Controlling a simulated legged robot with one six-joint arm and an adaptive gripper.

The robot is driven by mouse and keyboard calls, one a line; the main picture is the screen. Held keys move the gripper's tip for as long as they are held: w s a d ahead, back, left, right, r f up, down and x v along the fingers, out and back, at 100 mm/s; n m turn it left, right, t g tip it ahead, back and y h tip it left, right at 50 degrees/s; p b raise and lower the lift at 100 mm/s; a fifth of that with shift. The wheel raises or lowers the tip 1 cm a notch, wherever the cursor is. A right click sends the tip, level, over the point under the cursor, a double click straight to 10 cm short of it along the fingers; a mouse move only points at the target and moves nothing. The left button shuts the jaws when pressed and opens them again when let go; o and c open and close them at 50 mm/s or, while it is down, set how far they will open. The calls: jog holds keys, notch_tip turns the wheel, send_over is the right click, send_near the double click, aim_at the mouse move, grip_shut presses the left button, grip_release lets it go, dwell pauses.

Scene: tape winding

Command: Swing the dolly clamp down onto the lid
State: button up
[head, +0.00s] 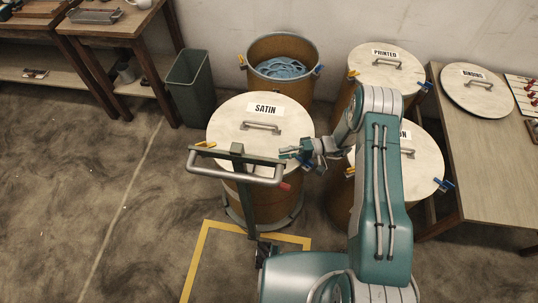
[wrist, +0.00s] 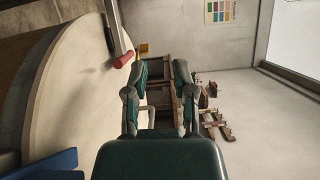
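The drum labelled SATIN stands on a dolly, its pale round lid (head: 235,118) on top; the lid also fills the left of the wrist view (wrist: 70,85). The dolly's upright post (head: 247,210) rises at the drum's near side, with a grey tubular handle (head: 235,175) and a dark green crossbar (head: 238,156) at its top. A red grip (head: 285,187), seemingly the clamp's, shows right of the post. In the wrist view the red grip (wrist: 123,60) ends a grey bar beyond my fingers. My gripper (head: 285,154) is open and empty by the lid's near-right edge.
An open drum with blue ribbon (head: 282,69) and lidded drums, including PRINTED (head: 372,70), stand behind and right. A grey bin (head: 188,85) is at left. A table with the BINDING lid (head: 455,85) is at right. Floor at left is clear.

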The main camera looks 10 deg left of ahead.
jog(key=v, duration=0.4)
jog(key=shift+d, duration=0.15)
jog(key=s+d+r+h, duration=0.15)
jog(key=r+h, duration=0.35)
jog(key=r, duration=0.6)
jog(key=s+d+r+h, duration=0.1)
jog(key=s+r+h, duration=0.25)
jog(key=r, duration=0.85)
jog(key=s+d+r+m+t+h, duration=0.1)
jog(key=s+d+r+t+h, duration=0.3)
jog(key=s+r, duration=0.3)
jog(key=s+d+r+m+t+h, duration=0.1)
jog(key=s+d+r+t+h, duration=0.3)
jog(key=s+r+t, duration=0.3)
jog(key=shift+s+d+r+m+h, duration=0.2)
jog(key=shift+s+d+m+h, duration=0.25)
jog(key=shift+s, duration=1.25)
